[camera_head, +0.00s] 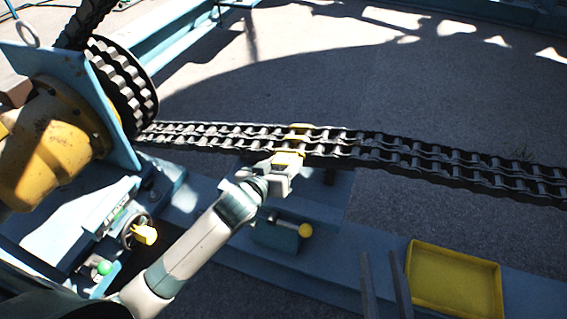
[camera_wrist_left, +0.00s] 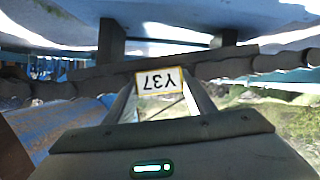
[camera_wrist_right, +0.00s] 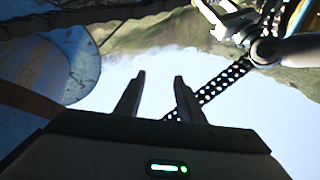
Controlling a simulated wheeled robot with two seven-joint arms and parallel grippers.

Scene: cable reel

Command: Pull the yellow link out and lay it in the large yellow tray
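The yellow link (camera_head: 297,131) sits in the row of the dark double chain (camera_head: 385,148), which runs across the head view. My left gripper (camera_head: 288,165) is at the near side of the link. In the left wrist view, a yellow-edged plate marked Y37 (camera_wrist_left: 160,80) fills the gap between the fingertips, which appear to touch both its sides. My right gripper (camera_wrist_right: 159,76) is open and empty in the right wrist view. Its two fingers (camera_head: 385,280) stand left of the large yellow tray (camera_head: 416,306), which is empty on the blue bench at lower right.
A chain reel (camera_head: 120,88) with a yellow hub (camera_head: 55,140) stands at left. Below it are a handwheel (camera_head: 138,232) and a green knob (camera_head: 104,268). A yellow knob (camera_head: 305,230) sits on a blue block under the chain. Open floor lies beyond the chain.

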